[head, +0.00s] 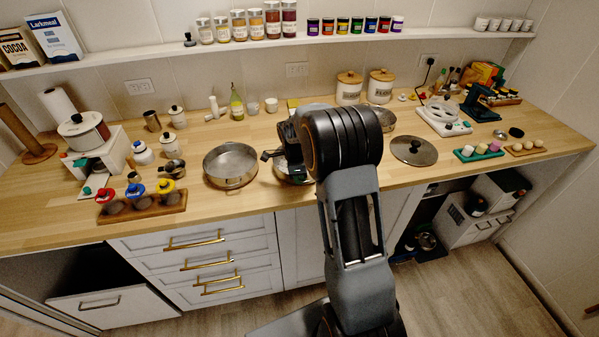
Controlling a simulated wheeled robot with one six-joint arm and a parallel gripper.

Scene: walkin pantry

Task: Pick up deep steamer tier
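A wide, round metal vessel with low walls and small side handles (230,165) sits on the wooden counter, left of my arm. A second round metal vessel (290,179) is partly hidden under my gripper. A third metal vessel (387,121) shows partly behind my arm, to the right. I cannot tell for sure which of them is the deep steamer tier. My gripper (272,156) is over or near the second vessel, right of the wide one. My arm hides most of it, so its opening and any contact are unclear.
A glass lid (413,150) lies right of my arm. A wooden rack with colourful-topped items (142,207), a white pot (83,131) and small jars crowd the left. A green bottle (236,103) and canisters (349,88) stand behind. The counter's front strip is mostly clear.

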